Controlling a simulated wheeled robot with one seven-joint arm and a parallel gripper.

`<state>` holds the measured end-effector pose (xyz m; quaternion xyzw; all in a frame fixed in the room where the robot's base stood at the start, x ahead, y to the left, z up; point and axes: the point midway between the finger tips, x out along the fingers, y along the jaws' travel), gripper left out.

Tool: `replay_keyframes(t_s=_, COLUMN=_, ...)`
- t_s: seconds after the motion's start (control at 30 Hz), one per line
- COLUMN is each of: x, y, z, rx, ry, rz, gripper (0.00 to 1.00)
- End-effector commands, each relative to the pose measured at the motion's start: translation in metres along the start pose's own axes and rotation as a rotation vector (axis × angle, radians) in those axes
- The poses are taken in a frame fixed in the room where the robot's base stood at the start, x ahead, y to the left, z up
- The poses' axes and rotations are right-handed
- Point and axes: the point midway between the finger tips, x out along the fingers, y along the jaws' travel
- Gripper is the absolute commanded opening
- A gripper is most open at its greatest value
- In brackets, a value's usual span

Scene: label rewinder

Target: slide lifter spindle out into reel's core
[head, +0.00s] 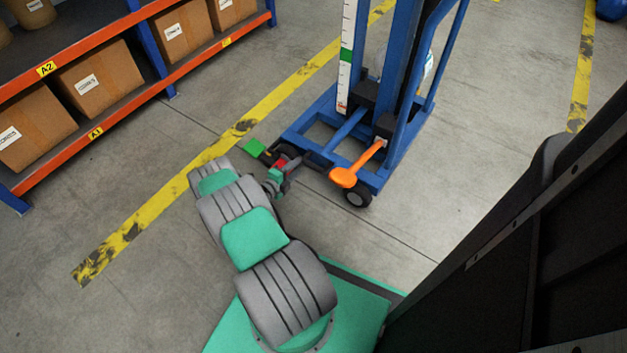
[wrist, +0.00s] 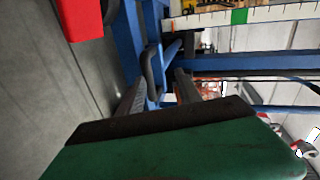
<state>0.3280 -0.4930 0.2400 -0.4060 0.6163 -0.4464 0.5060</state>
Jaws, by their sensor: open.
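The blue lifter (head: 385,70) stands upright beyond my arm in the head view. A dark bar, possibly its spindle, lies low in front of its mast, but I cannot tell it clearly from my gripper (head: 292,165). In the wrist view a dark curved handle (wrist: 153,72) shows in front of the blue frame (wrist: 128,40). My gripper (wrist: 155,94) is open, with its fingers on either side of this handle; I cannot tell whether they touch it. I cannot make out the reel or its core in either view.
An orange lever (head: 344,177) sticks out low from the lifter. A rack with boxes (head: 102,78) stands left. A dark machine (head: 540,250) fills the right side.

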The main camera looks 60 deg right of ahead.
Motion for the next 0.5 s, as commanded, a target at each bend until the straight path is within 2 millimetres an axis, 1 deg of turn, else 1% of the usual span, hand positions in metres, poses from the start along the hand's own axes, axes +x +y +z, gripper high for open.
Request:
replay_keyframes(t_s=0.03, x=0.008, y=0.025, z=-0.012, rx=0.033, ry=0.002, rz=-0.025, gripper=0.41)
replay_keyframes(t_s=0.1, x=0.012, y=0.034, z=-0.022, rx=0.071, ry=-0.002, rz=-0.048, gripper=0.41)
replay_keyframes(t_s=0.17, x=0.015, y=0.036, z=-0.025, rx=0.087, ry=-0.005, rz=-0.057, gripper=0.41)
replay_keyframes(t_s=0.27, x=0.027, y=0.036, z=-0.027, rx=0.094, ry=-0.002, rz=-0.058, gripper=0.41)
replay_keyframes(t_s=0.5, x=0.073, y=0.035, z=-0.027, rx=0.092, ry=-0.001, rz=-0.057, gripper=0.41)
